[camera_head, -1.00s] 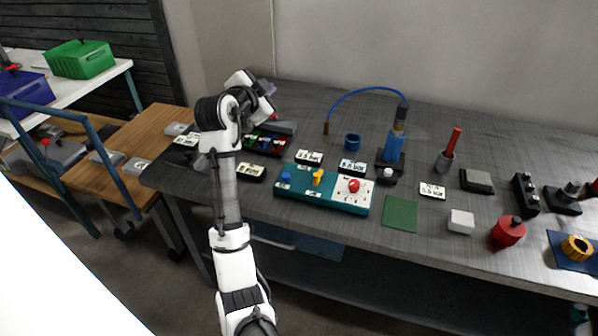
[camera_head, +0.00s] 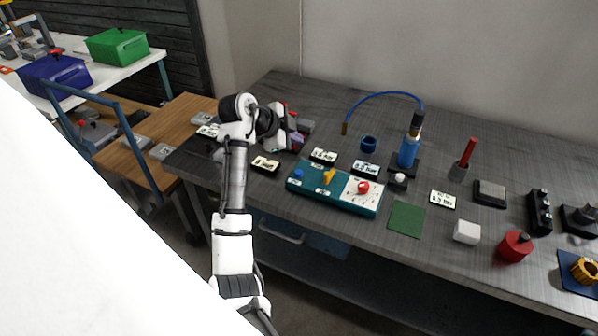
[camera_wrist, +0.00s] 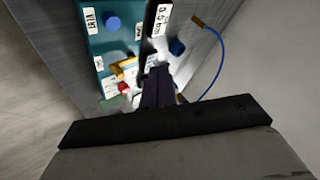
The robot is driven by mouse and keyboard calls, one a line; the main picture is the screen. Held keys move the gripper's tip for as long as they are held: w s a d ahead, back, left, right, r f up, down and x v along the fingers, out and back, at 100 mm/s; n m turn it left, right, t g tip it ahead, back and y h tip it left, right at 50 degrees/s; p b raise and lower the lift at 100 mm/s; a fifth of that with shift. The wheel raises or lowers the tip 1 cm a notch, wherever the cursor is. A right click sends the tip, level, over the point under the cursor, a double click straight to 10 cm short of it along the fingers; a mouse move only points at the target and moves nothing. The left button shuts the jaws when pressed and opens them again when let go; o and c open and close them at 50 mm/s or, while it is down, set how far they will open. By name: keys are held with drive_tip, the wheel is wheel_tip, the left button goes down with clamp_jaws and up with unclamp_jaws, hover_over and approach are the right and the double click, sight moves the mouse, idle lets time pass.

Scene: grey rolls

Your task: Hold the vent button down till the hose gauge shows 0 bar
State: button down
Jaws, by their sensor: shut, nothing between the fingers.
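The teal control panel (camera_head: 330,204) lies on the grey bench. It carries a blue button (camera_head: 298,174), a yellow lever (camera_head: 328,177) and a red knob (camera_head: 363,187). In the wrist view the blue button (camera_wrist: 112,22) sits beside a small label that seems to read VENT. A white display (camera_wrist: 157,20) in bar shows beside the panel, its figure hard to read. The blue hose (camera_head: 385,94) arcs to a blue cylinder (camera_head: 408,152). My gripper (camera_wrist: 158,85) is shut and empty. It appears apart from the button, which stands clear in both views.
Several small displays stand around the panel, one in front of my arm (camera_head: 265,165) and one behind the panel (camera_head: 323,155). A green mat (camera_head: 406,218), a white block (camera_head: 467,231) and a red container (camera_head: 514,246) lie to the right. A wooden table (camera_head: 175,135) stands left.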

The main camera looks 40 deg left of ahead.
sight(296, 173)
drive_tip(key=shift+f+b, duration=2.45)
drive_tip(key=shift+f, duration=1.9)
drive_tip(key=shift+f+b, duration=0.35)
drive_tip(key=shift+f, duration=0.05)
drive_tip(key=shift+f+b, duration=0.45)
drive_tip(key=shift+f, duration=0.1)
drive_tip(key=shift+r, duration=0.1)
idle(1.8)
drive_tip(key=shift+r+p, duration=0.5)
drive_tip(key=shift+r, duration=0.35)
drive_tip(key=shift+r, duration=0.15)
